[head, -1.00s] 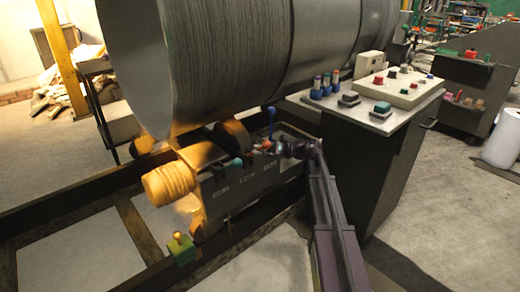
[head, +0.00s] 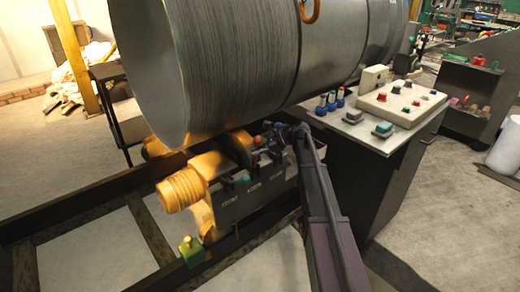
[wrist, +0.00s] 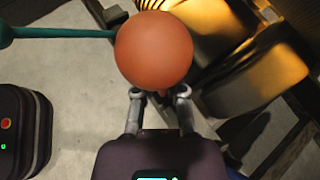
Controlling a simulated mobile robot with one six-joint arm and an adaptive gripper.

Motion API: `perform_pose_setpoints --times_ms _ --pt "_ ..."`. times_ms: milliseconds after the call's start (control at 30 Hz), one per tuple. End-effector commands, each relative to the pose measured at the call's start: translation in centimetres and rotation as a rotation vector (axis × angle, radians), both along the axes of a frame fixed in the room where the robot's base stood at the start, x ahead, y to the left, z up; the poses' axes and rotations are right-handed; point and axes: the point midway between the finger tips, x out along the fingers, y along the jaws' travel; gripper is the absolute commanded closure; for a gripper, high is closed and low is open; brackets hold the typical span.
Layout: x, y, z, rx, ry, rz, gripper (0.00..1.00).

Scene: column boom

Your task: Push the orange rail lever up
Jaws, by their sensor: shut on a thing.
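The orange rail lever's round knob (wrist: 153,52) fills the upper middle of the wrist view. My gripper (wrist: 160,94) has its two fingers closed in just below the knob, one on each side. The lever's shaft is mostly hidden behind the fingers. In the head view the orange knob (head: 259,141) shows small above the grey lever box, with my gripper (head: 271,138) right at it.
A teal lever (wrist: 60,33) lies to the left of the orange knob. A large steel drum (head: 210,70) hangs close above the levers. A yellow roller (head: 182,190) stands left, and a button console (head: 400,105) stands right.

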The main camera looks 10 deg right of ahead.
Motion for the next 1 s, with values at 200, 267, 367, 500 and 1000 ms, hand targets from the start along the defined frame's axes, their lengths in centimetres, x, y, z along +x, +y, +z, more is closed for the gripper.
perform_pose_setpoints --times_ms 200,267,367,500,1000 --pt "1.2 0.8 0.3 -0.06 0.101 0.003 1.0" --pt "1.4 0.8 0.3 -0.071 0.119 0.002 1.0" --pt "1.5 0.9 0.3 -0.082 0.138 0.002 1.0" --pt "1.6 1.0 0.2 -0.09 0.152 0.001 1.0" --pt "1.6 1.0 0.2 -0.089 0.15 0.0 0.49"
